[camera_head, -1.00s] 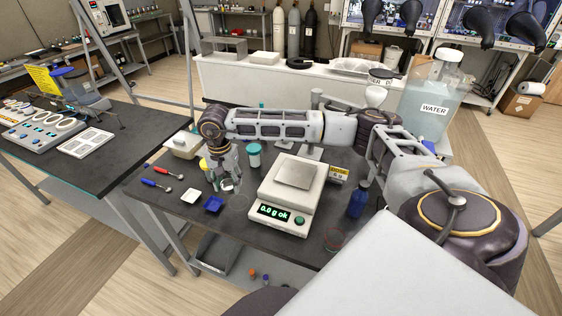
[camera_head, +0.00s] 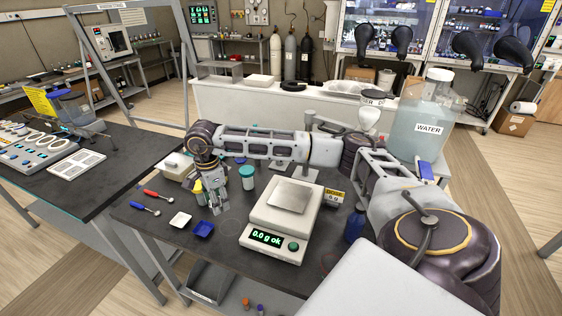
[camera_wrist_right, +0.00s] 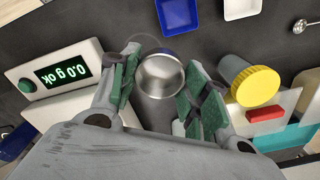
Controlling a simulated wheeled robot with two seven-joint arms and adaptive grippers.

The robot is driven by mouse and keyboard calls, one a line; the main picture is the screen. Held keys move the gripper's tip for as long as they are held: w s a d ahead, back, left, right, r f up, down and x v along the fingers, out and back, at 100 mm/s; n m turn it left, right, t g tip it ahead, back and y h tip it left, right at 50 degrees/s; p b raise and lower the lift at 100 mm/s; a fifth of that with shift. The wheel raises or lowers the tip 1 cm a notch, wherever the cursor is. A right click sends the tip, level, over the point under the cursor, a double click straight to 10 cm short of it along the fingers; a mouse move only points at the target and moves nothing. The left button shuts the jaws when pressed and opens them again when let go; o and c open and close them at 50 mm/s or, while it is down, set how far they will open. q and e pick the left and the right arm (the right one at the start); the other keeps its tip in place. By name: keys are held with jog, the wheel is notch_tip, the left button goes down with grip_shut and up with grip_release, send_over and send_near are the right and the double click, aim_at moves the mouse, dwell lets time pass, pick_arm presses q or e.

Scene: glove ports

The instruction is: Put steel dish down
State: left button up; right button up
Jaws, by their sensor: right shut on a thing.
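The steel dish (camera_wrist_right: 160,76) is a small round shiny cup, seen from above between my right fingers in the right wrist view. My right gripper (camera_wrist_right: 160,88) is shut on it. In the head view my right gripper (camera_head: 219,207) points down over the dark bench (camera_head: 155,203), left of the balance. The dish is hard to make out there. In the wrist view a faint circle outline on the bench shows just beyond the dish. I cannot tell whether the dish touches the bench. My left gripper is not in view.
The balance (camera_head: 284,219) reads 0.0 g. A blue tray (camera_head: 203,229) and a white tray (camera_head: 180,219) lie in front of the gripper. A yellow-capped jar (camera_wrist_right: 250,85) stands close to one finger. A teal-capped jar (camera_head: 247,178) and a blue bottle (camera_head: 355,225) are nearby.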

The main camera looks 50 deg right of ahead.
jog(key=m, duration=0.3)
jog(key=shift+w+d+b, duration=0.1)
jog(key=shift+d+b, duration=0.25)
jog(key=m, duration=0.2)
jog(key=shift+d+r+m+b, duration=0.15)
jog(key=shift+d+m+b, duration=0.15)
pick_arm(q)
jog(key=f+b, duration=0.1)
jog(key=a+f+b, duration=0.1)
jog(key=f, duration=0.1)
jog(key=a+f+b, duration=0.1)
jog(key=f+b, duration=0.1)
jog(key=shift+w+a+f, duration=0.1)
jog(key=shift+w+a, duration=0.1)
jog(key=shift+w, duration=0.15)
pick_arm(e)
jog(key=d+m, duration=0.2)
jog(key=m, duration=0.4)
jog(key=d+m, duration=0.2)
jog(key=m, duration=0.4)
jog(key=d+r+m, duration=0.1)
jog(key=m, duration=0.5)
jog(key=shift+s+d+r+m, duration=0.1)
jog(key=shift+s+d+m, duration=0.1)
jog(key=shift+d+m, duration=0.15)
jog(key=shift+d, duration=0.1)
